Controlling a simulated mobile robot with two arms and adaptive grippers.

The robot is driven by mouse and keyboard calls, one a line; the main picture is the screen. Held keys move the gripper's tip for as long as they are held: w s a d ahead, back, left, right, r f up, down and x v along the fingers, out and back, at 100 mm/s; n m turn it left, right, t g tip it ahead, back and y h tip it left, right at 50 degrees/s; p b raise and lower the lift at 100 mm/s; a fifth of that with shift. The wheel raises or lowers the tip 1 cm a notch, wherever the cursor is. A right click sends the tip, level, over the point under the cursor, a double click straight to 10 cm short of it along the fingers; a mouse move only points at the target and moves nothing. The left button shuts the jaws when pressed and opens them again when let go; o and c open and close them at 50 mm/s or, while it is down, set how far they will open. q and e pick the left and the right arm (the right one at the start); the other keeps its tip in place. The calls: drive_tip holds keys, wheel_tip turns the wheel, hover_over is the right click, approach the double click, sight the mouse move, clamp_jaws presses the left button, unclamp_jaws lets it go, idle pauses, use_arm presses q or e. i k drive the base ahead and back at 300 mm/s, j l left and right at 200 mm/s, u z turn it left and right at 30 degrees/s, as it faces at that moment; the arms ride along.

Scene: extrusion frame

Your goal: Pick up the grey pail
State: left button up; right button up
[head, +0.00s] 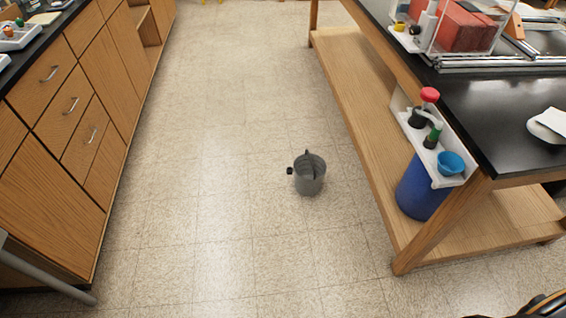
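The grey pail (309,180) stands upright on the tiled floor, a little right of the middle of the head view. A dark handle rises above its rim, and a small black piece sticks out at its left side. The inside of the pail is mostly too small to make out.
Wooden cabinets (75,125) line the left. A black-topped workbench (510,115) with a low wooden shelf (345,85) stands on the right. A blue container (422,190) sits under a white side rack (455,178). The floor (220,120) between is clear.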

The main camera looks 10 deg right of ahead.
sight(310, 170)
drive_tip(key=z, duration=0.6)
drive_tip(key=i+j+z, duration=0.2)
drive_tip(key=i+j, duration=0.15)
drive_tip(key=i, duration=0.3)
drive_tip(key=i+j+z, duration=0.25)
drive_tip(key=i+j, duration=0.25)
drive_tip(key=i, duration=0.15)
